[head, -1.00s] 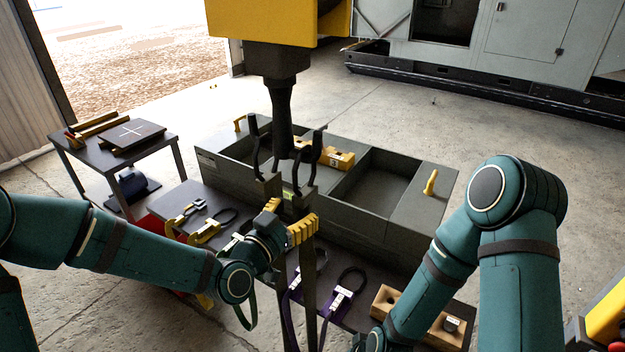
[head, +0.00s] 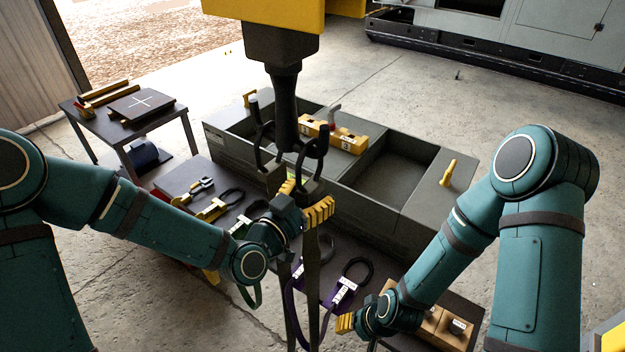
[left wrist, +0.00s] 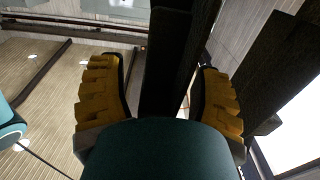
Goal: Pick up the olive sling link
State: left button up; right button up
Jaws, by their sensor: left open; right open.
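A dark olive strap-like piece, apparently the olive sling link (head: 312,275), hangs below the dark double hook (head: 286,125) in the head view. A second similar strap hangs beside it. My left gripper (head: 303,200) is open, with its yellow fingers on either side of the link's upper part. In the left wrist view a dark bar (left wrist: 172,65) stands between my open left fingers (left wrist: 160,95); a gap shows at the right finger, and contact on the left cannot be told. My right gripper (head: 347,323) is low at the front; its yellow fingertips are partly hidden by its wrist.
A grey divided bin (head: 420,205) with yellow blocks (head: 345,141) stands behind. Other slings lie on the low bench, including a purple-tagged one (head: 344,291) and a yellow one (head: 214,208). A wooden block (head: 440,322) is beside my right arm. A side table (head: 170,121) stands left.

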pick_arm(q)
jog(key=shift+s, duration=0.1)
grip_shut()
